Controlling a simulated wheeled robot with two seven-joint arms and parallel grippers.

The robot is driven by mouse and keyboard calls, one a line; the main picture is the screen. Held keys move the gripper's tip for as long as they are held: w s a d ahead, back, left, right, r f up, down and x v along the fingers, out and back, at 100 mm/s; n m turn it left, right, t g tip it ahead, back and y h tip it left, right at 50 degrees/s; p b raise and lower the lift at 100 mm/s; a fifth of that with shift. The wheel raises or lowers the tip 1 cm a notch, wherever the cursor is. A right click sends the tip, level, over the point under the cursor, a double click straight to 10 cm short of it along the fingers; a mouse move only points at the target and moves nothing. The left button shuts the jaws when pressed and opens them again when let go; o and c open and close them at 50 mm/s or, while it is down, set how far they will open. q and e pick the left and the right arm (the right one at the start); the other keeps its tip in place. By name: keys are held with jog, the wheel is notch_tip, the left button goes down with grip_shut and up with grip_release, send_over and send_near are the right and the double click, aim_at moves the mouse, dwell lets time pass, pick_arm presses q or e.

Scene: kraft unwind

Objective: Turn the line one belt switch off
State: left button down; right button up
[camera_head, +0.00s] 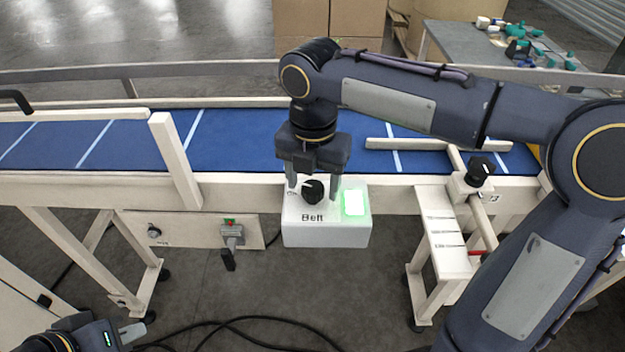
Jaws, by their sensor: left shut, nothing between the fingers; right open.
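A white box labelled "Belt" (326,237) is fixed at the front edge of the blue conveyor. On its top is a round black knob (313,191) with a pale pointer mark, and beside it a square lamp (355,202) glowing green. My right gripper (313,184) points down over the box, open, with one finger on each side of the knob. I cannot tell whether the fingers touch it. The lettering behind the knob is partly hidden by the gripper. My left gripper (133,333) is at the bottom left, shut and empty, well away from the box.
The blue belt (240,140) runs behind the box, with white rails and a post (175,160). A panel with a grey lever switch (232,235) hangs to the left. A stand with another black knob (480,171) is to the right. Cables lie on the floor.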

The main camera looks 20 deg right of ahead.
jog(key=shift+f, duration=0.1)
jog(key=c, duration=1)
jog(key=shift+o, duration=0.2)
jog(key=shift+m, duration=0.3)
jog(key=shift+m+p, duration=0.6)
jog(key=shift+m, duration=0.2)
jog(key=m+p, duration=0.1)
jog(key=m, duration=0.2)
jog(key=shift+m, duration=0.4)
jog(key=m+p, duration=0.1)
jog(key=m, duration=0.3)
jog(key=shift+m+p, duration=0.35)
jog(key=shift+m, duration=1.75)
